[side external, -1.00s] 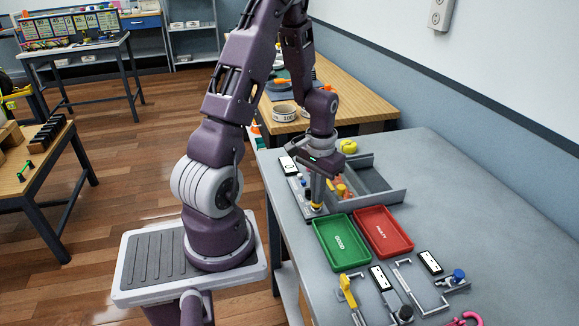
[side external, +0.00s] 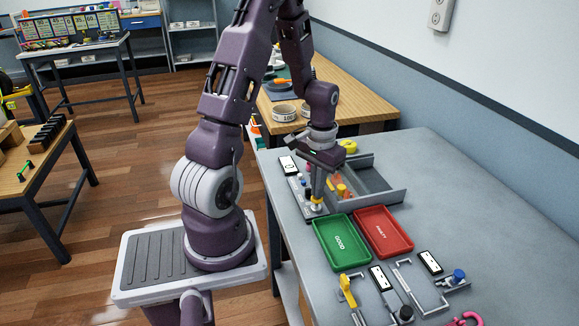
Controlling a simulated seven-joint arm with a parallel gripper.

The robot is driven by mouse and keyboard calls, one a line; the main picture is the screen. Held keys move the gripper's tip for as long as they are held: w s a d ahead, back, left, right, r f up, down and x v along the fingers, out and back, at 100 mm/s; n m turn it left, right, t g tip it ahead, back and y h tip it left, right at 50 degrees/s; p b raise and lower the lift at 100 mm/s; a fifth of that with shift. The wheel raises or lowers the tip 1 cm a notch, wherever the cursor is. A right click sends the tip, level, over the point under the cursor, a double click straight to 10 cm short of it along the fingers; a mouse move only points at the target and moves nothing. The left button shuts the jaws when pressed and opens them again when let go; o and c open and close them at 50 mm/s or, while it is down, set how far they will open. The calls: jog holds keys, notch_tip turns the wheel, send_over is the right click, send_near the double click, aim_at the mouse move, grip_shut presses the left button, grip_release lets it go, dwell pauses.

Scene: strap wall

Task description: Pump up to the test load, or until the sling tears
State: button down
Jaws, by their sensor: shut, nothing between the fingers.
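My gripper (side external: 317,193) points down, shut with nothing in it, at the near end of a narrow grey panel (side external: 297,187) on the grey table. Its tips are just at or above a small yellow part (side external: 316,202) there; I cannot tell whether they touch. The panel carries several small knobs or buttons and, at its far end, a white display (side external: 288,165) whose reading is too small to make out. I cannot pick out the sling or clearly identify the pump.
A grey divided bin (side external: 372,180) stands right of my gripper. A green GOOD tray (side external: 341,242) and a red tray (side external: 383,231) lie in front. Nearer are metal fixtures with a yellow handle (side external: 347,291), a black knob (side external: 405,313) and a blue knob (side external: 458,275).

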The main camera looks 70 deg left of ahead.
dwell(0.3)
jog(key=c, duration=2)
grip_release()
jog(key=shift+r, duration=6.05)
jog(key=shift+c, duration=0.2)
jog(key=s+d+r+m+t, duration=0.2)
jog(key=s+d+r, duration=0.3)
jog(key=d, duration=0.5)
jog(key=s+d+r+m+t, duration=0.3)
jog(key=s+d+r+m, duration=0.1)
jog(key=d, duration=0.6)
jog(key=shift+s+r+t, duration=0.3)
jog(key=shift+s+r, duration=0.05)
jog(key=shift+s, duration=0.2)
jog(key=shift+a, duration=0.1)
